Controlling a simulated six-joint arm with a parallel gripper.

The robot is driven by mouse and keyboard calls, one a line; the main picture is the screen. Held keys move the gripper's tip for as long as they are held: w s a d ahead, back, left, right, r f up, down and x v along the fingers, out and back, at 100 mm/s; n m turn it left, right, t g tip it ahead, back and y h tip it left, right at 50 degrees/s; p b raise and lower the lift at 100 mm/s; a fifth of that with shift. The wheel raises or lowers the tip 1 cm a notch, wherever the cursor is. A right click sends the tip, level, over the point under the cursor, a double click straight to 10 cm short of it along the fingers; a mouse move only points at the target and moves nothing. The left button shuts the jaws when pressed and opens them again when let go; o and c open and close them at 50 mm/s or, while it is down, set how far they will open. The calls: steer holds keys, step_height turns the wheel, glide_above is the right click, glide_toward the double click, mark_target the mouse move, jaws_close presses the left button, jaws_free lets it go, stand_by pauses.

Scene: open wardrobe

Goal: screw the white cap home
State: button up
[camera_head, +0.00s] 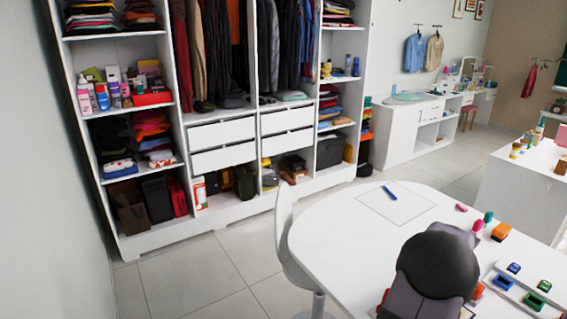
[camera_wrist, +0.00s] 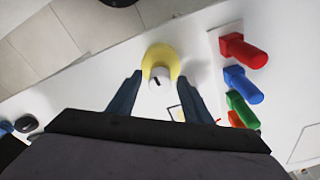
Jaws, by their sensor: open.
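The white cap (camera_wrist: 158,76) with a dark mark on its top shows in the wrist view. How tightly the cap is seated cannot be told. My gripper (camera_wrist: 159,76) is open, with one dark finger on each side of the cap and gaps between. In the head view my own dark arm covers the cap and my gripper.
Red (camera_wrist: 243,50), blue (camera_wrist: 242,84) and green (camera_wrist: 242,110) pegs lie in a row right of my gripper. On the table in the head view are a blue pen (camera_head: 389,192) and small coloured pieces at the right. A white chair (camera_head: 287,240) stands at the table's left edge.

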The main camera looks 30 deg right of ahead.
steer(key=shift+s+d, duration=0.1)
steer(key=shift+d, duration=0.05)
stand_by(0.4)
steer(key=c, duration=1.1)
steer(key=shift+m, duration=0.3)
steer(key=m, duration=0.4)
steer(key=shift+g, duration=0.3)
steer(key=m, duration=0.3)
steer(key=shift+m+y, duration=0.4)
steer(key=m, duration=0.4)
steer(key=m+y, duration=0.1)
steer(key=m, duration=0.3)
steer(key=shift+m, duration=0.4)
